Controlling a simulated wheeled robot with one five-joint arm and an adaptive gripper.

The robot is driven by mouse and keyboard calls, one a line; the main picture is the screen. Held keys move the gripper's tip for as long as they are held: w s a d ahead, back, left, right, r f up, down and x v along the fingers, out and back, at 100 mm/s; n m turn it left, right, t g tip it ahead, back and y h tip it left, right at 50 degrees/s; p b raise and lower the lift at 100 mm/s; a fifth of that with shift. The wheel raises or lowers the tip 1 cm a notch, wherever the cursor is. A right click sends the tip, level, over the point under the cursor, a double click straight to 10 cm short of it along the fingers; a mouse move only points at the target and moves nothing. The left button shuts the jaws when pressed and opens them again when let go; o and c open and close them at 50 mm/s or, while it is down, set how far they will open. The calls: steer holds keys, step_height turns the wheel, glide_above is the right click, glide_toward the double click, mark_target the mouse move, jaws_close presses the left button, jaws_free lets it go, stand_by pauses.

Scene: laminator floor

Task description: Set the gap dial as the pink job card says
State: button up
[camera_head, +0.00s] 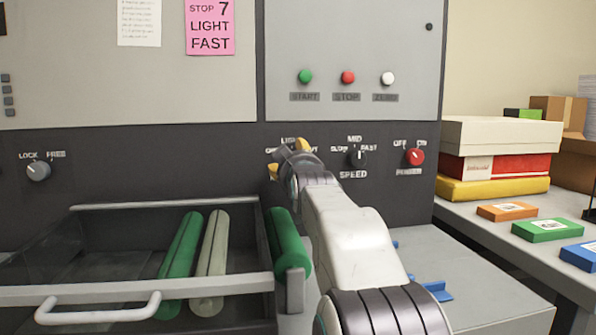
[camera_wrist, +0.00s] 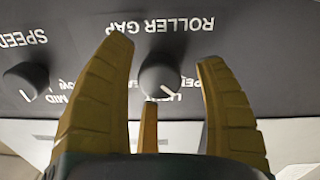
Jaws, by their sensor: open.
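The pink job card (camera_head: 210,27) hangs at the upper left in the head view; its visible lines read STOP 7, LIGHT, FAST. The gap dial (camera_wrist: 159,73) is a dark round knob under ROLLER GAP, upside down in the wrist view. Its white pointer aims lower right there, apparently between LIGHT and the partly hidden OPEN lettering. My gripper (camera_wrist: 166,54) is open, with one yellow finger on each side of the dial and visible space between. In the head view my gripper (camera_head: 288,158) hides the dial.
The black speed knob (camera_head: 357,158) stands close to the right of my gripper, with the red power knob (camera_head: 414,157) beyond. START, STOP and ZERO buttons sit above. Below left is a framed tray (camera_head: 180,204) with rollers. Boxes fill the right-hand table (camera_head: 480,222).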

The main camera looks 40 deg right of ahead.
steer(key=v, duration=1.1)
steer(key=shift+w, duration=0.1)
